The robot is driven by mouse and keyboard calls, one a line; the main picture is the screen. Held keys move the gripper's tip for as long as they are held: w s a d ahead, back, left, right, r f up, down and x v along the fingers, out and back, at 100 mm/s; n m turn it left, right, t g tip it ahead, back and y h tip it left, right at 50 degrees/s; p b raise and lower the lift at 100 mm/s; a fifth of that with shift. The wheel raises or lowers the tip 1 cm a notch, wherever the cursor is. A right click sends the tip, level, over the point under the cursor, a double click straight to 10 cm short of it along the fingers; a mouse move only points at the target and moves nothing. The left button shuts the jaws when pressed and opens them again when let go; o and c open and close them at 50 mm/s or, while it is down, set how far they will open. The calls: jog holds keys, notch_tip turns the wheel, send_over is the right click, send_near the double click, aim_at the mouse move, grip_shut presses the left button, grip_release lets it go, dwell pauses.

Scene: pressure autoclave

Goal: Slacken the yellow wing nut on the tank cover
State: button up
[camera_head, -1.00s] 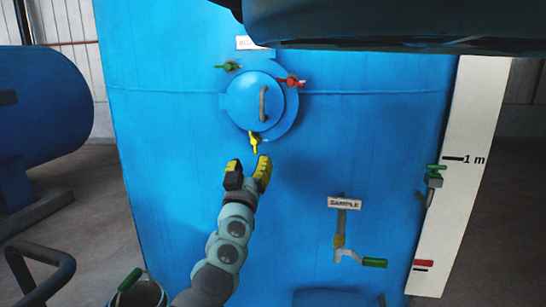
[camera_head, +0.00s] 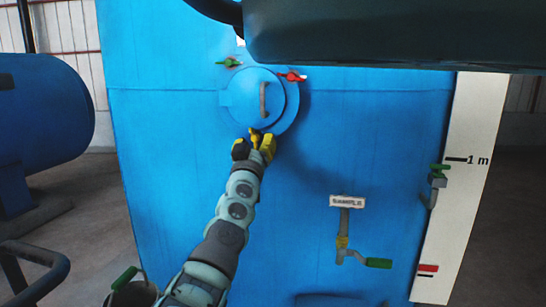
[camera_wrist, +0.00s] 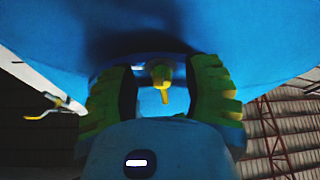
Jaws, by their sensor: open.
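The blue tank cover (camera_head: 245,100) is a round lid with a grey handle on the front of the tall blue tank. The yellow wing nut (camera_head: 255,134) sits at the lid's lower edge. In the wrist view the yellow wing nut (camera_wrist: 163,77) shows between the fingers, its tail pointing down. My gripper (camera_head: 255,148) is just below the lid with its fingers on either side of the nut. In the wrist view my gripper (camera_wrist: 162,95) is open, with a gap visible on both sides of the nut.
A green wing nut (camera_head: 229,62) is at the lid's upper left and a red one (camera_head: 292,77) at its upper right. A sample tap (camera_head: 345,245) juts out at lower right. A dark overhang (camera_head: 390,40) fills the upper right of the head view.

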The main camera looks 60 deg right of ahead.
jog(key=shift+o, duration=0.2)
grip_shut()
jog(key=shift+a+f, duration=0.1)
